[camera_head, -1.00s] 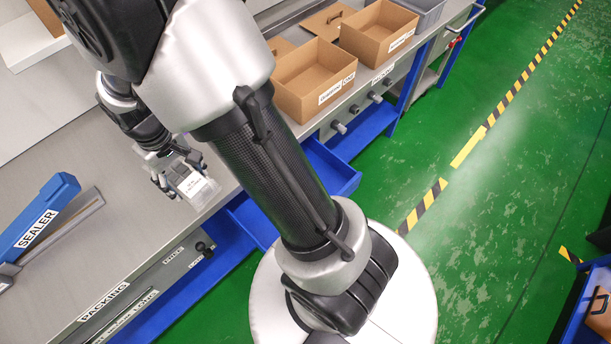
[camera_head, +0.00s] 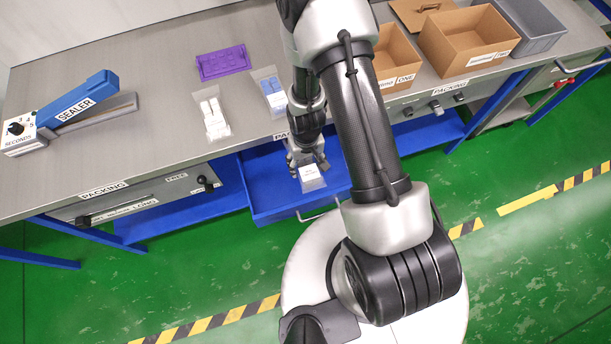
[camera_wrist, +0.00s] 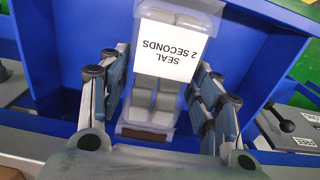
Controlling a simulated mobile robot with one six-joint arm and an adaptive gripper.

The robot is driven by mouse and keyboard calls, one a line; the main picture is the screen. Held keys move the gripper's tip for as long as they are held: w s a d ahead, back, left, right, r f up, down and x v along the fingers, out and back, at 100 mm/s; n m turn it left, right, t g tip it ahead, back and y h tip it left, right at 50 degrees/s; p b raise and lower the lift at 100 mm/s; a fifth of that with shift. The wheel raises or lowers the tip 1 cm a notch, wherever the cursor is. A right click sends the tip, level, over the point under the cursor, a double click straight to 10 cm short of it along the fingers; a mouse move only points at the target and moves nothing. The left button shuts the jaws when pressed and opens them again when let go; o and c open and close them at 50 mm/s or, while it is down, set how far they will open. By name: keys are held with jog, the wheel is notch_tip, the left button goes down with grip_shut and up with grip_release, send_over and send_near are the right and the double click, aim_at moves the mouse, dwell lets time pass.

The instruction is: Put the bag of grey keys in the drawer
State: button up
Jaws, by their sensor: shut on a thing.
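My gripper (camera_head: 307,160) is shut on a clear bag of grey keys (camera_wrist: 152,104), its fingers on either side of it in the wrist view (camera_wrist: 160,95). The bag has a white label reading "SEAL 2 SECONDS". It also shows in the head view (camera_head: 312,183), hanging below my gripper. The blue drawer (camera_head: 262,190) is pulled out from under the bench. The bag is over the drawer in the head view, and blue drawer walls (camera_wrist: 50,50) surround it in the wrist view. I cannot tell whether the bag touches the drawer floor.
On the bench lie a bag of white pieces (camera_head: 215,125), a bag of blue pieces (camera_head: 272,95), a purple tray (camera_head: 222,63) and the sealer (camera_head: 80,102). Cardboard boxes (camera_head: 468,50) and a grey bin (camera_head: 535,30) stand at the right.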

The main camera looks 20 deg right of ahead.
notch_tip(320, 180, down, 10)
jog(key=b, duration=0.8)
jog(key=shift+f, duration=0.25)
jog(key=shift+f, duration=0.15)
jog(key=o, duration=1.2)
